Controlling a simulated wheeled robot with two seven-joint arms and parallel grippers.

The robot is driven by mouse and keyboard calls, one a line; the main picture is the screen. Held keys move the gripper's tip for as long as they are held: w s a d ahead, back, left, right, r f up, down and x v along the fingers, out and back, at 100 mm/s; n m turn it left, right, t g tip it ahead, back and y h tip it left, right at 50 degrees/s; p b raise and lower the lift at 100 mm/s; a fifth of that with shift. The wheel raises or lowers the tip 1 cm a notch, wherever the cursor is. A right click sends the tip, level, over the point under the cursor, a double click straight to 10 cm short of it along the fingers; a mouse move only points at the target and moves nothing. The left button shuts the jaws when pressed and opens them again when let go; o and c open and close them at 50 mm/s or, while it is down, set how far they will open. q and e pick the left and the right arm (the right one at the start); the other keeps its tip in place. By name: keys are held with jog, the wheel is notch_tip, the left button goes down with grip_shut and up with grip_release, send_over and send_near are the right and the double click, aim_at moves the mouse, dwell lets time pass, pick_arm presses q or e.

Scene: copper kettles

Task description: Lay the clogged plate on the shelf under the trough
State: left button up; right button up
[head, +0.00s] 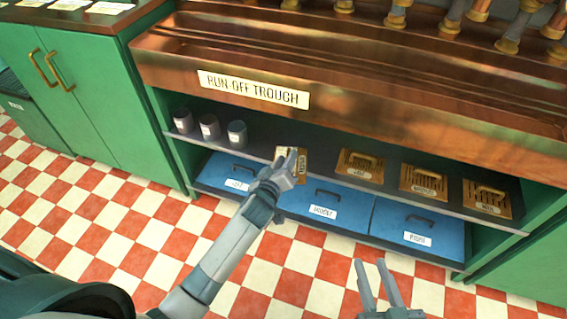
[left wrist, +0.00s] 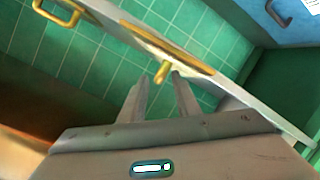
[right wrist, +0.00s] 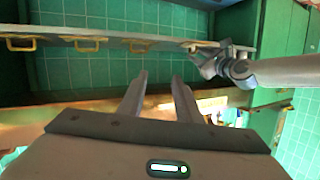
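A brass plate (head: 302,154) with a handle lies flat on the dark shelf (head: 335,192) under the copper run-off trough (head: 330,85). Its label is too small to read. My left gripper (head: 289,160) is at this plate, partly covering it. In the left wrist view, the plate (left wrist: 190,55) lies on the shelf and its handle (left wrist: 161,74) points at the gap between my parted left fingertips (left wrist: 158,77); I see no finger shut on it. My right gripper (head: 377,265) is open and empty, low in front of the cabinet; it also shows in the right wrist view (right wrist: 158,77).
Several grey cups (head: 237,134) are at the shelf's left. Blue labelled bins (head: 325,205) sit below. A green cabinet (head: 90,95) is at left. The tiled floor is clear.

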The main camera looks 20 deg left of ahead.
pick_arm(q)
jog(key=shift+s, duration=0.15)
